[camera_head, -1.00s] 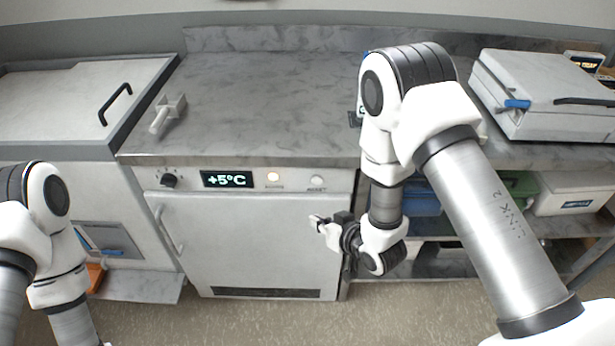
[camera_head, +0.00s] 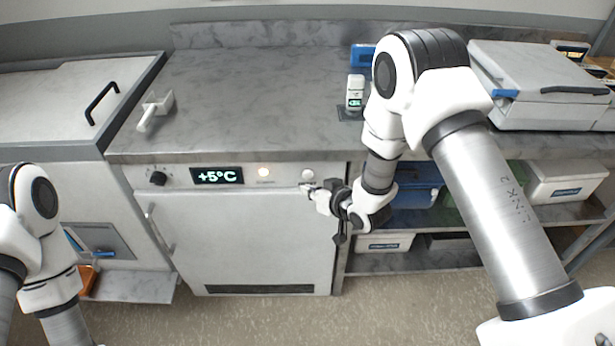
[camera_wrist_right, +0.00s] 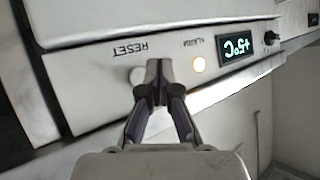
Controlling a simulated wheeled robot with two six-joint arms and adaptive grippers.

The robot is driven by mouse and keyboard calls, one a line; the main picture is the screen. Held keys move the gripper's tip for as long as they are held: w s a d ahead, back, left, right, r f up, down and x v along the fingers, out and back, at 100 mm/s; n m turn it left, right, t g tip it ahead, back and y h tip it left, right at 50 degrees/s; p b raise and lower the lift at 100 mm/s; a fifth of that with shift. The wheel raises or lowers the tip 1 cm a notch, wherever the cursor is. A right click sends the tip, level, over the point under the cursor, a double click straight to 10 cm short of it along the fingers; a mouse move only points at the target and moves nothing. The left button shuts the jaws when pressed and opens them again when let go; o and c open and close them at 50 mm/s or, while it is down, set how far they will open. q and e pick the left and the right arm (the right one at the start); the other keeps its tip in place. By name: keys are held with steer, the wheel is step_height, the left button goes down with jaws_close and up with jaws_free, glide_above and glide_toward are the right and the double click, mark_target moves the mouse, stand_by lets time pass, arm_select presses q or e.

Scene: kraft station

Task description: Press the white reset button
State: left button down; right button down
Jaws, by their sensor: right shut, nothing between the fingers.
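The white reset button (camera_head: 308,174) is a round knob at the right end of the fridge's control panel (camera_head: 178,178). In the right wrist view the button (camera_wrist_right: 137,75) lies beside the RESET lettering, partly covered by my fingertips. My right gripper (camera_head: 304,187) is shut and empty, its tips just below the button in the head view. In the right wrist view the gripper (camera_wrist_right: 157,68) is at the panel, between the button and the lit alarm lamp; I cannot tell if it touches. My left gripper is out of the head view; only its arm shows.
The panel also has a lit lamp (camera_head: 264,172), a +5°C display (camera_head: 217,175) and a black dial (camera_head: 158,178). The fridge door handle (camera_head: 160,229) is at left. The countertop (camera_head: 240,100) overhangs the panel. A white handheld device (camera_head: 355,93) stands on it.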

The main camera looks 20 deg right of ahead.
steer(key=shift+w+d, duration=0.25)
steer(key=shift+w, duration=0.65)
steer(key=shift+w, duration=0.1)
stand_by(0.7)
steer(key=shift+w+d, duration=0.1)
steer(key=shift+w, duration=0.15)
steer(key=shift+w+d, duration=0.15)
steer(key=shift+w, duration=0.3)
stand_by(0.7)
steer(key=shift+s+a, duration=0.25)
steer(key=shift+s, duration=0.6)
steer(key=shift+s, duration=0.1)
steer(key=s, duration=0.2)
steer(key=s+a, duration=0.1)
steer(key=s, duration=0.1)
steer(key=shift+s+a+p, duration=0.2)
steer(key=shift+s+p, duration=0.1)
steer(key=shift+p, duration=0.05)
